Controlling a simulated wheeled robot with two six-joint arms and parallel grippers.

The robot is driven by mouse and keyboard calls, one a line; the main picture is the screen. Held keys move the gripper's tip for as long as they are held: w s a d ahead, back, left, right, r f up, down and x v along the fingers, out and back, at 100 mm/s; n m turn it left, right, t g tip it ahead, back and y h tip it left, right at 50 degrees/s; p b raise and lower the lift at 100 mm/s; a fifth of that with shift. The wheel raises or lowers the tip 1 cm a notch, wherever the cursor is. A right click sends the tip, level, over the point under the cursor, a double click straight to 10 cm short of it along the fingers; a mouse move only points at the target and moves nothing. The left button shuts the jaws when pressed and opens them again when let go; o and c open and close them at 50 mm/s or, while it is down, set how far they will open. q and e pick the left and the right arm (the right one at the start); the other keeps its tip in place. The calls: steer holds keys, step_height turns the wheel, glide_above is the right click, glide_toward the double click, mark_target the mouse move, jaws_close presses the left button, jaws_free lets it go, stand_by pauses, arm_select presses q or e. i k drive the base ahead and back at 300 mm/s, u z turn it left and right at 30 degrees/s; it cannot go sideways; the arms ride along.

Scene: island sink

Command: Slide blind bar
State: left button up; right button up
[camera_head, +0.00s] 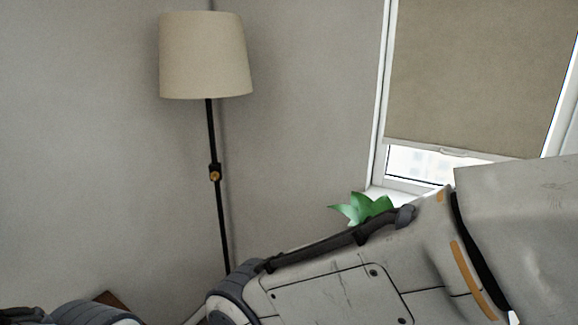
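A beige roller blind (475,75) covers most of the window at the upper right. The light blind bar (420,147) runs along its lower edge, with a small handle (453,151) near the middle. A strip of bright window glass (411,163) shows below the bar. Neither of my grippers shows; only dark and white arm parts are at the bottom.
A floor lamp with a cream shade (204,56) and thin black pole (219,205) stands left of the window. A green plant (361,208) sits by the sill, partly behind my arm. Grey walls (80,130) fill the left. A brown edge (112,300) shows at lower left.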

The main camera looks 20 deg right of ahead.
mark_target(448, 151)
steer(key=z, duration=0.9)
steer(key=i, duration=0.95)
steer(key=z, duration=1)
